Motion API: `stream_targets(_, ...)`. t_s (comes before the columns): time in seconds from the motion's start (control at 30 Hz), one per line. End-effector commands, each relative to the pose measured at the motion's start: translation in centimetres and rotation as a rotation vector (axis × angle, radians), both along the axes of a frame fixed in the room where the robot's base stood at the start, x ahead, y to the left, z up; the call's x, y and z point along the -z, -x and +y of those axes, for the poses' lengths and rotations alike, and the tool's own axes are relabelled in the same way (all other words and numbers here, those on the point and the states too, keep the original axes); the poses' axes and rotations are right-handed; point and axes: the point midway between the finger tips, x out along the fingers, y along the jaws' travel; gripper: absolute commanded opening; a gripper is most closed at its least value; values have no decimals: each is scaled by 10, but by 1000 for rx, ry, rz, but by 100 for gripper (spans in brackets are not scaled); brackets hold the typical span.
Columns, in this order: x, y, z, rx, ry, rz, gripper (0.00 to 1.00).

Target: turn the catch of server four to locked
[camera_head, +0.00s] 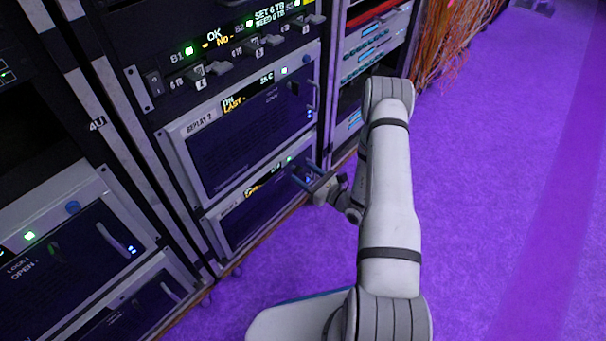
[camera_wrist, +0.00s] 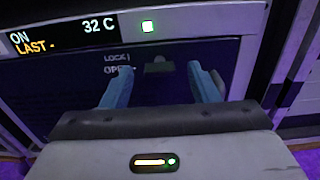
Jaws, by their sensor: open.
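My gripper (camera_head: 302,172) is open in front of the lower server (camera_head: 232,229) in the middle rack. In the wrist view, its two blue fingers stand apart, one on each side of a small dark catch (camera_wrist: 158,68) on the dark server front. The catch lies about level with the lower word of a LOCK and OPEN label (camera_wrist: 117,64), with its bar looking roughly sideways. I cannot tell whether the fingers touch it. The server's display (camera_wrist: 62,37) reads ON, LAST and 32 C, beside a lit green-white lamp (camera_wrist: 148,26). The server's number is not readable.
Above is another server (camera_head: 246,133) labelled REPLAY 2, with a row of switches (camera_head: 210,73) over it. A left rack holds a server (camera_head: 75,250) with its own LOCK and OPEN label. Orange cables (camera_head: 447,45) hang at the back right. Purple floor (camera_head: 500,190) is clear at right.

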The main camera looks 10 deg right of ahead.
Motion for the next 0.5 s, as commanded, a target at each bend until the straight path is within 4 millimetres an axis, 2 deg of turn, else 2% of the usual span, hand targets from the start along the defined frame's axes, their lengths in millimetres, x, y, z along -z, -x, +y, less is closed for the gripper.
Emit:
stream_targets(0.2, 0, -15, 10, -1, 0, -1, 55)
stream_targets(0.47, -1, -16, 11, 0, -1, -1, 55)
stream_targets(0.5, -1, -16, 11, 0, -1, -1, 52)
